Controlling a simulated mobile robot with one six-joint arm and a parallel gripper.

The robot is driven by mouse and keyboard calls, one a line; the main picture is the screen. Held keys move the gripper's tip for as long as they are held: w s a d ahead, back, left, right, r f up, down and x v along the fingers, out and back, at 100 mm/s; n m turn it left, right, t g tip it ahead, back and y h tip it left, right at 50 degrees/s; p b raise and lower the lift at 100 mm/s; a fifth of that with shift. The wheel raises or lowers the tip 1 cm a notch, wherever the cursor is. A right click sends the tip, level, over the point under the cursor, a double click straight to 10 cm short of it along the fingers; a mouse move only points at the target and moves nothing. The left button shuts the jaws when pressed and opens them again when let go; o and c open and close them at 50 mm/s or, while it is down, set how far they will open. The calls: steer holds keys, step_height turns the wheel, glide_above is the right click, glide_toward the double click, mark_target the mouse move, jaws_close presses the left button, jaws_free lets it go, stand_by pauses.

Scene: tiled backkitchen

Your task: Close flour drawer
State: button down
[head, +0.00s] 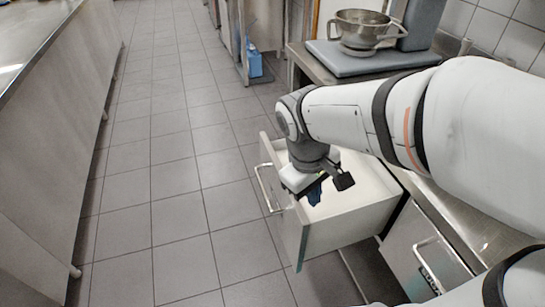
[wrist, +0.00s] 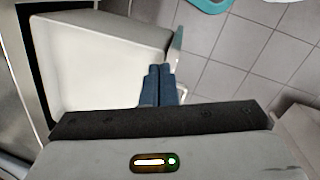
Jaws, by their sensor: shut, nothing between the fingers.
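The open drawer (head: 350,221) is pulled out from under the counter, with a pale interior and a bar handle (head: 268,188) on its front panel. No label on its front is readable from here. My gripper (head: 314,194) points down over the drawer's opening, just inside the front panel. In the wrist view, my gripper (wrist: 159,72) has its dark blue fingers together and empty, near the drawer's front end. The drawer's interior (wrist: 90,60) shows left of the fingers. I cannot tell whether the fingertips touch the drawer.
A closed drawer (head: 408,249) with a handle and partly hidden lettering sits to the right. A metal bowl (head: 362,27) stands on a grey scale (head: 365,59) on the counter. A blue container (head: 254,64) is farther back. The tiled floor (head: 165,170) left of the drawer is clear.

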steer(key=w+a+f+n+t+h+b, duration=0.25)
steer(key=a+f+n+h+b, duration=0.6)
steer(key=a+f+n, duration=0.7)
steer(key=m+y+b, duration=0.1)
steer(key=y+b, duration=0.1)
steer(key=b, duration=0.2)
glide_toward(287, 231)
step_height(287, 231, down, 4)
steer(key=d, duration=0.3)
steer(key=shift+w+r+b, duration=0.1)
steer(key=shift+w+b, duration=0.2)
steer(key=shift+w, duration=0.05)
steer(key=shift+w+d, duration=0.15)
steer(key=shift+d, duration=0.3)
